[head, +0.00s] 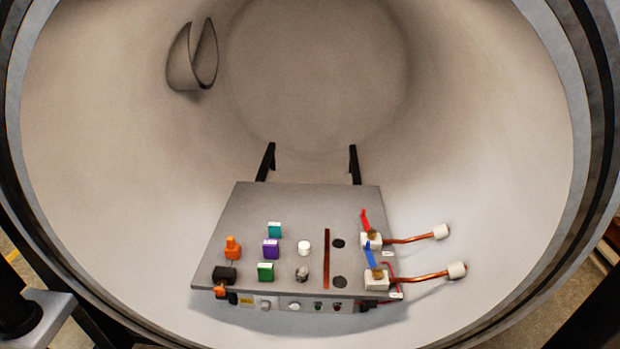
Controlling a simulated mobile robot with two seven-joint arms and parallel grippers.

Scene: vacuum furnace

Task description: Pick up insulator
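No part is clearly marked as the insulator. A small white cylinder (303,248) stands upright on the grey plate (300,205) inside the furnace chamber. White blocks (371,241) and (376,280) sit at the plate's right edge, with copper rods (410,239) running out to the right. White end pieces (441,231) and (457,270) cap the rods. I cannot tell which of these white parts is the insulator. Neither of my grippers can be made out in the head view.
The plate also carries an orange part (233,247), coloured blocks in teal (274,229), purple (271,249) and green (265,272), a metal cylinder (302,273) and a copper strip (326,258). Red and blue levers rise at the right. The round chamber rim (588,130) surrounds everything.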

